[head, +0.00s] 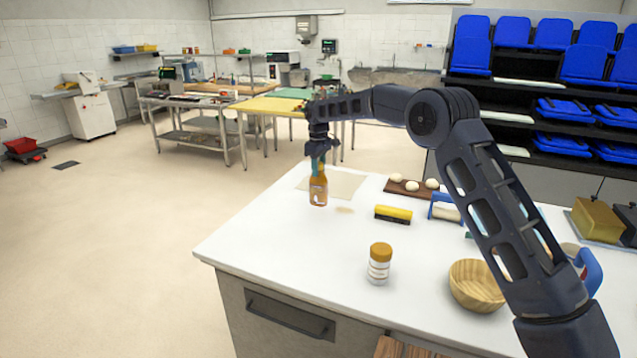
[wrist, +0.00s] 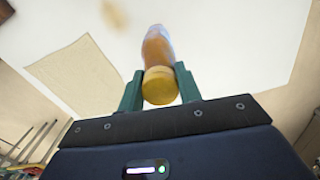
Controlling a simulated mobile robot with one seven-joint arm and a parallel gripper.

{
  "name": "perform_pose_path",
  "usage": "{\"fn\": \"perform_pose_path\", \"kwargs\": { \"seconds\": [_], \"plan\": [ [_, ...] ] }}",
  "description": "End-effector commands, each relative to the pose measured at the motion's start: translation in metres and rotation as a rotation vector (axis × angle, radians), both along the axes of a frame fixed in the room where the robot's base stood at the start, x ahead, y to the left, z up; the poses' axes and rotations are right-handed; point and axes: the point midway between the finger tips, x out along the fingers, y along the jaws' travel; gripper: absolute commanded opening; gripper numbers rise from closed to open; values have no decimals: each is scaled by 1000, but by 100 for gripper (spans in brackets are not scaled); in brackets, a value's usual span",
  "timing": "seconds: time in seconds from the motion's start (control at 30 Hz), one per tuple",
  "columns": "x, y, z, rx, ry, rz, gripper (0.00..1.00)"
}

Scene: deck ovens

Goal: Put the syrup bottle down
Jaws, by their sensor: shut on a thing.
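The syrup bottle (head: 318,188) is amber with a pale label and stands upright at the left part of the white counter (head: 300,248). My gripper (head: 318,160) is above it, pointing down, with its green fingers around the bottle's top. In the wrist view the bottle (wrist: 157,52) shows its yellow cap between the two green fingers of my gripper (wrist: 158,88), which is shut on it. The bottle's base looks at or very near the counter top; I cannot tell whether it touches.
A beige sheet (head: 345,184) lies just behind the bottle. A yellow-and-black roller-like object (head: 393,214), a jar with an orange lid (head: 379,264) and a wooden bowl (head: 474,286) stand to the right. A dark board with dough balls (head: 410,188) lies farther back. The counter's front left is clear.

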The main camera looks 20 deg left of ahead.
Motion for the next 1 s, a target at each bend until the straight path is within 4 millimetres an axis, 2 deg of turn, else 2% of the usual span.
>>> {"fn": "perform_pose_path", "kwargs": {
  "seconds": [0.27, 0.6, 0.97, 1.0],
  "plan": [
    [0, 0, -18, 2, 0, 0, 0],
    [0, 0, -56, 1, 0, 0, 0],
    [0, 0, -59, 2, -1, 0, 0],
    [0, 0, -60, 2, 0, 0, 36]
  ]
}}
